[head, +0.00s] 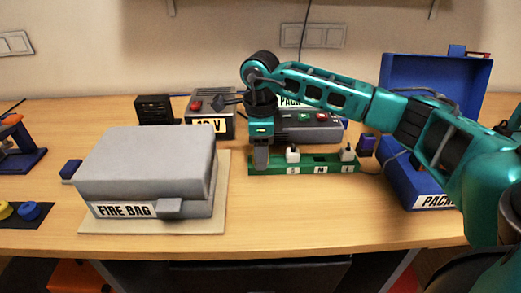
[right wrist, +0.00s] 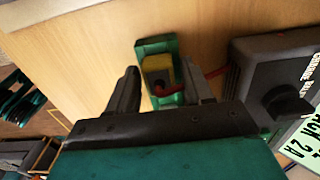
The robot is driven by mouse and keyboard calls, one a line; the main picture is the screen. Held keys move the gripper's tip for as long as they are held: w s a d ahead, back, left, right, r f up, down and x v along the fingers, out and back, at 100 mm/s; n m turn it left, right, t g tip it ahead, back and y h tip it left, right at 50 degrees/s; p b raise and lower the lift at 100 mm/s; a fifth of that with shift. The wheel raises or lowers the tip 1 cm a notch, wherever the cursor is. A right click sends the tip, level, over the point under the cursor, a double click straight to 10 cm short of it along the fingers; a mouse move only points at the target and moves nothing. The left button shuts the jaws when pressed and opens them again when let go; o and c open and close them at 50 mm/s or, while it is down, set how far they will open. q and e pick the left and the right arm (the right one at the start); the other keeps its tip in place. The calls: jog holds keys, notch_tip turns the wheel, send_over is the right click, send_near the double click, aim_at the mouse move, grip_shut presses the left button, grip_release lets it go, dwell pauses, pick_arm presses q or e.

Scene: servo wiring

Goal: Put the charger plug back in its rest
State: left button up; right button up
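My right gripper (head: 261,160) points down at the left end of the green rack (head: 320,169) in the head view. In the right wrist view its two fingers (right wrist: 162,82) stand apart on either side of a yellow plug (right wrist: 157,68) with a red lead. A gap shows between the plug and each finger. The plug is at a green rest (right wrist: 157,45); I cannot tell how deeply it is seated. In the head view the gripper hides the plug. My left gripper is not in view.
White plugs (head: 292,155) stand along the rack. Behind it is a dark charger (head: 312,132) with red and green buttons. A grey fire bag box (head: 150,170) lies left. An open blue case (head: 430,90) stands right. The table front is clear.

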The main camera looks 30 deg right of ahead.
jog(key=shift+o, duration=1.1)
jog(key=shift+r, duration=0.1)
notch_tip(320, 180, up, 13)
jog(key=shift+f, duration=0.2)
